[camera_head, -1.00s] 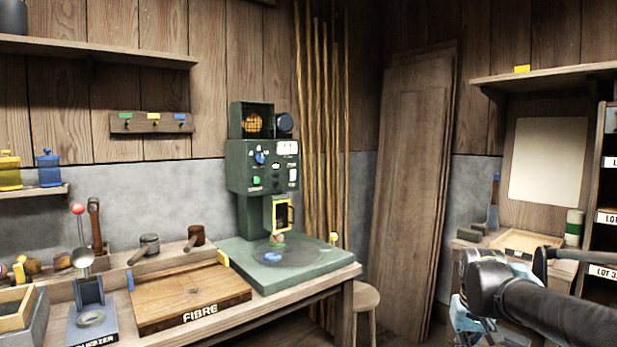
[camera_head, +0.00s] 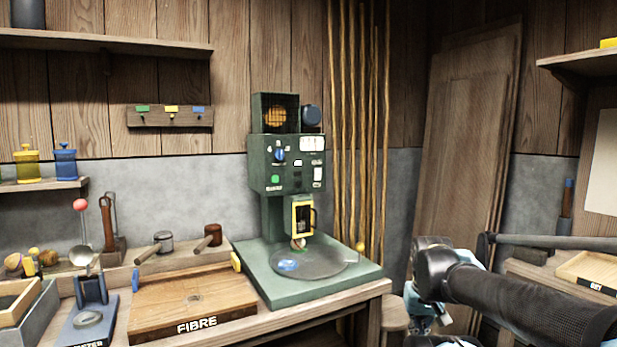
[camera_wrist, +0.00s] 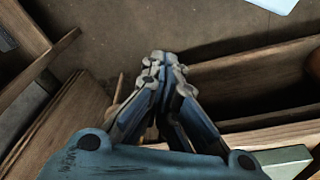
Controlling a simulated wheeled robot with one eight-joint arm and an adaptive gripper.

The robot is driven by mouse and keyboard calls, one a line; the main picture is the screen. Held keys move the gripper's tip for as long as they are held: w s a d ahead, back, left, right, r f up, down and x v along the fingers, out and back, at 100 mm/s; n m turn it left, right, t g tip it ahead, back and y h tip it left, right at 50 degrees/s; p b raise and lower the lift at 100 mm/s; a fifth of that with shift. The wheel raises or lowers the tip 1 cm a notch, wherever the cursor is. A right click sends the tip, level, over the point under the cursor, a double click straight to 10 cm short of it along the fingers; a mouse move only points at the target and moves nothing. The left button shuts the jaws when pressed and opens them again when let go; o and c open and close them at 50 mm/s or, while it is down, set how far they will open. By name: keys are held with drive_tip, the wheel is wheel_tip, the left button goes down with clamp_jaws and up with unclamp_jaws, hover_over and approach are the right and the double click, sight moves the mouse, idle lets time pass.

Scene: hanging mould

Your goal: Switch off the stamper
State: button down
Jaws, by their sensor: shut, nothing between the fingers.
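The stamper is the green machine (camera_head: 285,170) on the bench's right end. Its front panel has a blue knob (camera_head: 280,155), a green button (camera_head: 275,179), a dark switch (camera_head: 297,178) and a white gauge (camera_head: 311,144). A yellow-tipped lever (camera_head: 360,247) stands at the base's right. My gripper (camera_head: 420,318) is low and right of the stamper, apart from it, partly hidden by my arm. In the wrist view its fingers (camera_wrist: 165,68) are together and empty.
A stool (camera_head: 395,315) is beside the bench's right end. Wooden poles (camera_head: 345,120) and boards (camera_head: 465,150) lean behind. A shelf with a tray (camera_head: 590,268) is right.

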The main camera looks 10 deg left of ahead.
drive_tip(key=shift+w, duration=0.1)
drive_tip(key=w+d+r+n+t+h, duration=0.1)
drive_tip(key=w+r+n+t, duration=0.4)
drive_tip(key=w+r, duration=0.8)
drive_tip(key=w+r+n+t+h, duration=0.1)
drive_tip(key=w+r+n+t, duration=0.2)
drive_tip(key=w+r+t, duration=0.95)
drive_tip(key=w+a+r+n+g+y, duration=0.2)
drive_tip(key=w+a+r+n+y, duration=0.2)
drive_tip(key=w+a+n, duration=0.55)
drive_tip(key=w+a+r+n+g+y, duration=0.1)
drive_tip(key=w+a+n+y, duration=0.1)
drive_tip(key=a, duration=0.4)
drive_tip(key=w+a+r+n+y, duration=0.1)
drive_tip(key=w+a+n+y, duration=0.1)
drive_tip(key=a+n+y, duration=0.3)
drive_tip(key=shift+w+a+g+y, duration=0.35)
drive_tip(key=shift+w+a+y, duration=0.05)
drive_tip(key=shift+a+y, duration=0.5)
drive_tip(key=shift+w+r, duration=0.1)
drive_tip(key=shift+r, duration=0.05)
